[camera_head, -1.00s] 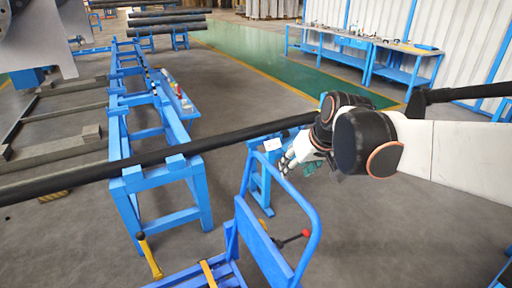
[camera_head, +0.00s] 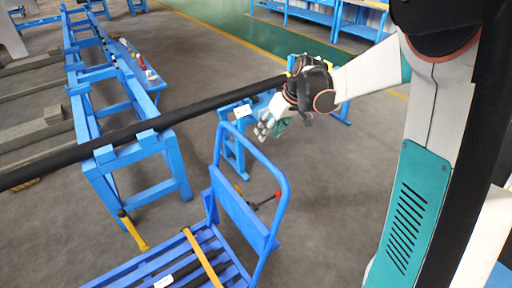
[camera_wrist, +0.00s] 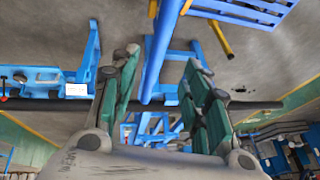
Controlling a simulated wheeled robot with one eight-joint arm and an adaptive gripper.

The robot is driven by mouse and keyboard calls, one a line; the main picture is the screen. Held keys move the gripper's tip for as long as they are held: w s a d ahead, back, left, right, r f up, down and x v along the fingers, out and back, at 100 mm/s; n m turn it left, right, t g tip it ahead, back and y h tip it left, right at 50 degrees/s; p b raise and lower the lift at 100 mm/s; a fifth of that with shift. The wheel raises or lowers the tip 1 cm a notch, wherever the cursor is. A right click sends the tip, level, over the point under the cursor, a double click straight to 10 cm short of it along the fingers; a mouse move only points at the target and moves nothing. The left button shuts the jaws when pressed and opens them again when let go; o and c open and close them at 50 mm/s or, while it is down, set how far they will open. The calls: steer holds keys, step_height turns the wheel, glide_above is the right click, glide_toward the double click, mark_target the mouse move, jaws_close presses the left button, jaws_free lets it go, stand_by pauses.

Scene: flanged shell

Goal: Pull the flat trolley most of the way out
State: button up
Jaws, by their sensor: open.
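The blue flat trolley (camera_head: 150,268) stands at the bottom of the head view with its slatted deck low and a yellow strap (camera_head: 203,259) across it. Its looped push handle (camera_head: 286,190) rises at the deck's right end. My gripper (camera_head: 264,131) is just right of and above the top of the handle, pointing down-left. In the wrist view my gripper (camera_wrist: 161,60) is open, and a blue tube (camera_wrist: 160,45), apparently the handle, runs in line between the fingers. I cannot tell whether it is within their reach. The deck (camera_wrist: 245,10) shows upper right.
A long black bar (camera_head: 150,122) lies across a blue rack (camera_head: 165,165) on the left, passing behind my gripper. Open grey floor (camera_head: 335,200) lies right of the trolley.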

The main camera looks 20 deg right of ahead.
mark_target(256, 149)
steer(key=b+x, duration=0.3)
steer(key=x, duration=0.8)
steer(key=shift+f, duration=0.1)
jaws_close()
